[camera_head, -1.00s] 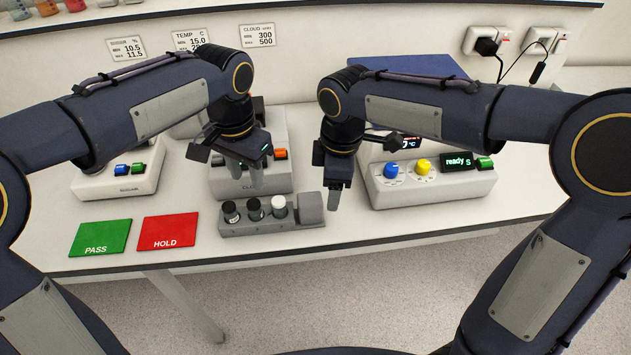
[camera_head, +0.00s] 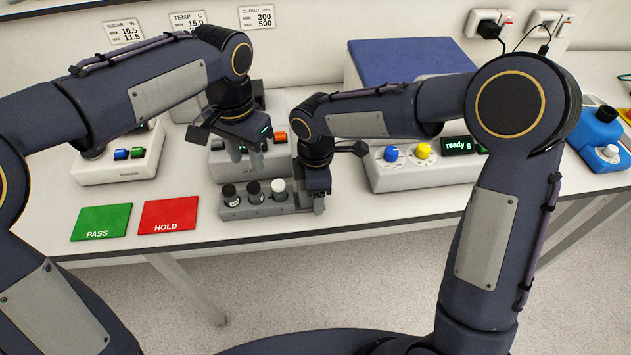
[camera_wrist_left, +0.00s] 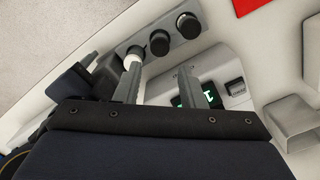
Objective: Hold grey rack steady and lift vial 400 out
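The grey rack (camera_head: 232,213) stands on the bench near its front edge. It holds two black-capped vials (camera_head: 228,192) (camera_head: 253,188) and a white-capped vial (camera_head: 279,186), all upright. Their labels are too small to read, so I cannot tell which is 400. My left gripper (camera_head: 248,166) points down just behind and above the rack, its fingers apart and empty. In the left wrist view the white-capped vial (camera_wrist_left: 132,56) is close to the left finger. My right gripper (camera_head: 318,203) is at the block on the rack's right end; its grip is partly hidden.
A green PASS mat (camera_head: 101,222) and a red HOLD mat (camera_head: 168,215) lie to the left. A grey instrument (camera_head: 222,163) stands behind the rack, and another with blue and yellow knobs (camera_head: 400,178) is to its right.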

